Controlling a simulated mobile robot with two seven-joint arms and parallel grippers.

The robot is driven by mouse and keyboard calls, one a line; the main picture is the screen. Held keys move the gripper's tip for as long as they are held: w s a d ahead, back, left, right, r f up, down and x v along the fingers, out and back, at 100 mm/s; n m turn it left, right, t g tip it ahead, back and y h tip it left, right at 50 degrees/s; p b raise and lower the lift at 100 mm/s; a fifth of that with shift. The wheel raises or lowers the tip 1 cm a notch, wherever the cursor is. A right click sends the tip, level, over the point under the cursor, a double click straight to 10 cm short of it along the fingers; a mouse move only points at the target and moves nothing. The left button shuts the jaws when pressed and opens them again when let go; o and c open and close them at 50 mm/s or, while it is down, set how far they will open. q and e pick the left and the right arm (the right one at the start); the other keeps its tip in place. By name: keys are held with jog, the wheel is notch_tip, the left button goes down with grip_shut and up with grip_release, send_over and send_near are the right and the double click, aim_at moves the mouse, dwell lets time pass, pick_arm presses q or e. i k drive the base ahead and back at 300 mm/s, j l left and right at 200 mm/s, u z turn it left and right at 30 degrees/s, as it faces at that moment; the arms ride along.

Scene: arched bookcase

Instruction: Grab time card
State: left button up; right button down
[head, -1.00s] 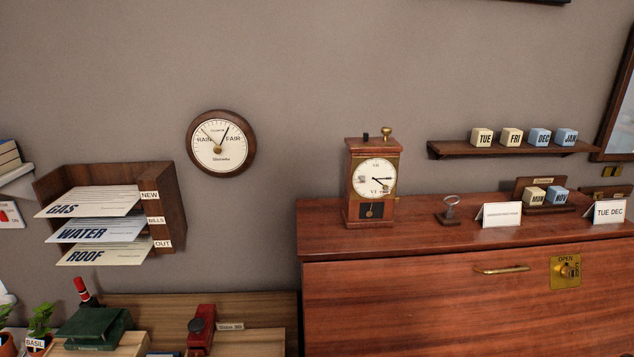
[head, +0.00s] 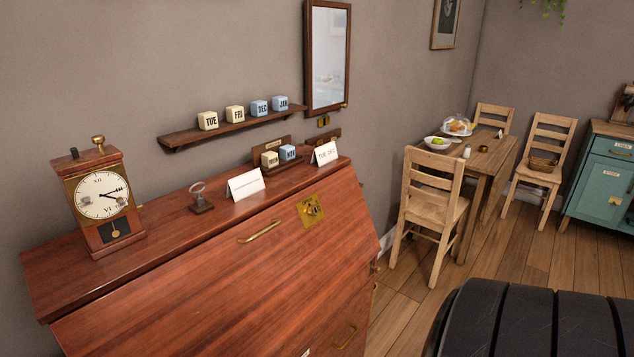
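Two folded white cards stand on top of the reddish wooden bureau (head: 160,300) in the head view. One white card (head: 246,186) has small print that I cannot read. Neither of my grippers is in view.
Date blocks sit in a small holder (head: 292,163) and on a wall shelf (head: 235,127). A dining table (head: 494,155) and chairs stand at the right.

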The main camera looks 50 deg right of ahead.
aim_at(242, 186)
jog(key=z, duration=1.35)
jog(key=u, duration=0.4)
jog(key=i+l+u, duration=0.2)
jog(key=l+u, duration=0.25)
jog(key=i+l+u, duration=0.1)
jog(key=l+u, duration=0.35)
jog(key=l, duration=0.2)
jog(key=l+u, duration=0.4)
jog(key=l, duration=0.2)
jog(key=l+u, duration=0.1)
jog(key=l, duration=0.65)
jog(key=l+u, duration=0.15)
jog(key=l, duration=0.6)
jog(key=k+l+u, duration=0.1)
jog(key=l, duration=0.65)
jog(key=k, duration=0.05)
